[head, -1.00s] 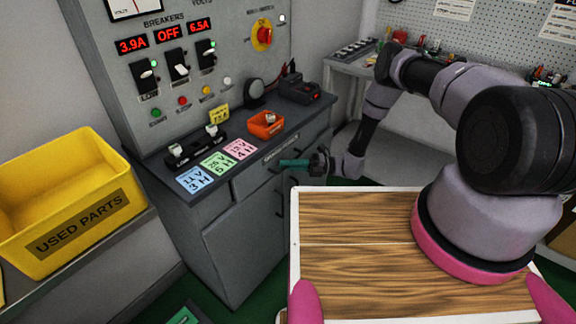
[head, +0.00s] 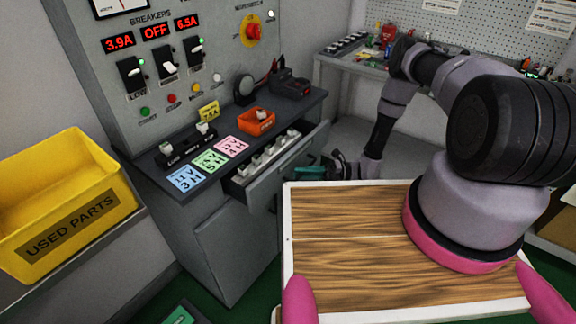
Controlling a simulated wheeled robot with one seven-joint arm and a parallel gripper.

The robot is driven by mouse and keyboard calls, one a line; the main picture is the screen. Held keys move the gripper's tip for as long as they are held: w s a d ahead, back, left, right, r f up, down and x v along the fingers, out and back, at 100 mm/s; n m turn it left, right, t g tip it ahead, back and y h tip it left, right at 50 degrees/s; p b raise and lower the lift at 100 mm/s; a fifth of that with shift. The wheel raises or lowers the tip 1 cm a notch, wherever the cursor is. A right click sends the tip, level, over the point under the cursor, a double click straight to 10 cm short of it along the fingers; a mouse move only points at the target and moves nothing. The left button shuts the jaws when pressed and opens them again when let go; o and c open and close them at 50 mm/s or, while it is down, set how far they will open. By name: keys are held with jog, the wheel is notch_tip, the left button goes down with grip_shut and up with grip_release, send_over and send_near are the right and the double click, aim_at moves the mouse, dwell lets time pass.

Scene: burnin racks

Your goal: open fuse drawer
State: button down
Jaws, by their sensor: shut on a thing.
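The fuse drawer (head: 272,168) of the grey cabinet stands partly open, pulled out toward the right. Several pale fuses (head: 270,152) show in a row inside it. My gripper (head: 309,173) is at the drawer's front, shut on the drawer handle, with its teal fingers against the front panel. The handle itself is mostly hidden by the fingers.
On the cabinet top are blue, green and pink cards (head: 208,160), a black fuse holder (head: 187,147), an orange tray (head: 256,122) and a black device (head: 291,86). A yellow used parts bin (head: 65,200) is at left. My wooden deck is in front.

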jog(key=s+d, duration=0.7)
jog(key=d, duration=0.2)
jog(key=shift+s+d, duration=0.15)
jog(key=shift+d, duration=0.1)
jog(key=c, duration=0.9)
grip_release()
jog(key=d, duration=0.3)
jog(key=w+d+f, duration=0.1)
jog(key=d, duration=0.6)
jog(key=shift+w+d+f, duration=0.25)
jog(key=shift+d, duration=0.05)
